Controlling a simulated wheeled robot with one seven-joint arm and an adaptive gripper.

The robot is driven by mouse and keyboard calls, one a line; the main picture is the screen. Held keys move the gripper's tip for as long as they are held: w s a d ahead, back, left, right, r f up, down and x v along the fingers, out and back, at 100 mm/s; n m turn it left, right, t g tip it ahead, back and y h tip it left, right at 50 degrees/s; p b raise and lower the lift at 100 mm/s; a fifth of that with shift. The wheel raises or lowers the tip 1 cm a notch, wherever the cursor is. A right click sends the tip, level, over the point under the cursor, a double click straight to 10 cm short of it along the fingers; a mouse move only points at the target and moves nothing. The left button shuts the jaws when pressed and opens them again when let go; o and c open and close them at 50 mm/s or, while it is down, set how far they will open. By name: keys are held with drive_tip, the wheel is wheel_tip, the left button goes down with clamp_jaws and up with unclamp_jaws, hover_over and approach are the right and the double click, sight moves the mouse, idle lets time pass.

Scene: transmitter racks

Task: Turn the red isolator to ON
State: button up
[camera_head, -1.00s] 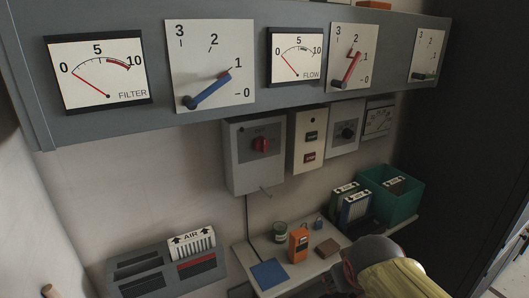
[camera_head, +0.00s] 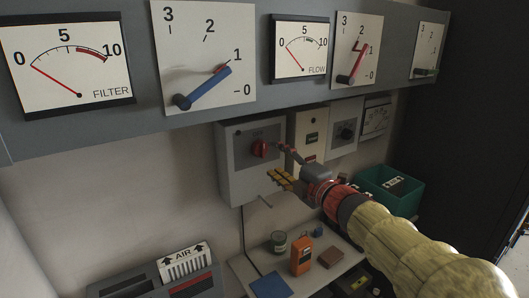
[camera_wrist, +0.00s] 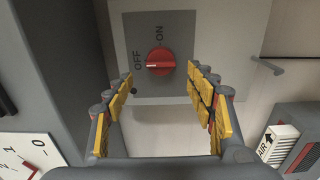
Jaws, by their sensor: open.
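The red isolator knob (camera_head: 261,148) is on the front of a grey wall box (camera_head: 239,185) under the gauge panel. In the wrist view the knob (camera_wrist: 160,62) lies ahead, centred between my fingertips, with its white mark pointing left to OFF. The ON label (camera_wrist: 160,33) is above it in that view. My gripper (camera_head: 282,163) is open and empty, just to the right of and in front of the knob in the head view. In the wrist view my gripper (camera_wrist: 160,80) has its yellow finger pads either side of the knob, apart from it.
The shelf below holds an orange meter (camera_head: 302,254), a can (camera_head: 277,242) and a blue pad (camera_head: 270,286).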

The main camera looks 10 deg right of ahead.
sight(264, 151)
drive_tip(key=b+x, duration=0.1)
drive_tip(key=x, duration=0.6)
drive_tip(key=shift+w+f, duration=0.1)
drive_tip(key=shift+c, duration=0.5)
drive_tip(key=c, duration=1.1)
